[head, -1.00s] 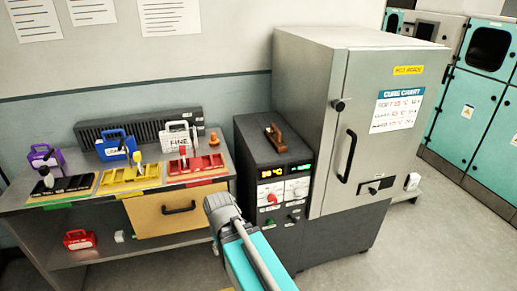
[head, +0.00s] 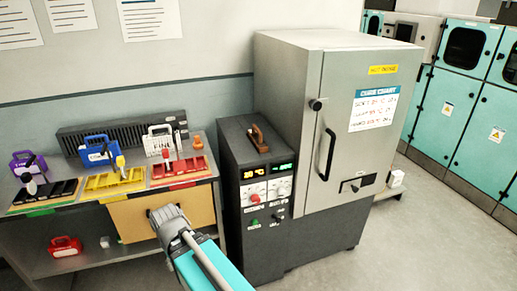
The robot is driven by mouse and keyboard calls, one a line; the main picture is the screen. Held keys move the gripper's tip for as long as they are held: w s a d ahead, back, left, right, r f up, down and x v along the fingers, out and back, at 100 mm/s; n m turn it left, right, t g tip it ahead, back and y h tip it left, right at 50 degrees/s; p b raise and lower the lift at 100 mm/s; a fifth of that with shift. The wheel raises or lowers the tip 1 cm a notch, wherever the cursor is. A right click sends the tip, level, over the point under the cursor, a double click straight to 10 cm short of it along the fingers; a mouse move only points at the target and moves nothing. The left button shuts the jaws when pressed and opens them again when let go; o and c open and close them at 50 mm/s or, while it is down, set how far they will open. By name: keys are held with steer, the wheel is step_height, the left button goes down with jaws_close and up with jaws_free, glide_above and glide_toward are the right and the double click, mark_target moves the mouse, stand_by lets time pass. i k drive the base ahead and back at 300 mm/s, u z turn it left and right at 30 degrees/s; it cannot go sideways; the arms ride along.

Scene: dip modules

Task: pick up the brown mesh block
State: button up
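A brown block with an upright handle (head: 258,138) sits on top of the dark control cabinet, left of the large grey oven. It is small in view, and I cannot make out any mesh or label on it. My gripper (head: 162,216) is in front of the bench's tan drawer, to the left of the brown block and lower in the picture. It is well apart from the block. The gripper is seen from behind, so its fingers are not clear and nothing shows in it.
The control cabinet (head: 232,180) stands between the bench and the grey oven (head: 285,90). On the bench are yellow (head: 112,184) and red (head: 180,170) trays, with purple (head: 28,164), blue (head: 97,152) and white (head: 160,142) handled blocks. A red case (head: 65,247) lies on the lower shelf. Open floor is at right.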

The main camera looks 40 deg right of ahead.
mark_target(254, 135)
steer(key=z, duration=0.05)
steer(key=k, duration=1.05)
steer(key=z, duration=1.2)
steer(key=i, duration=1)
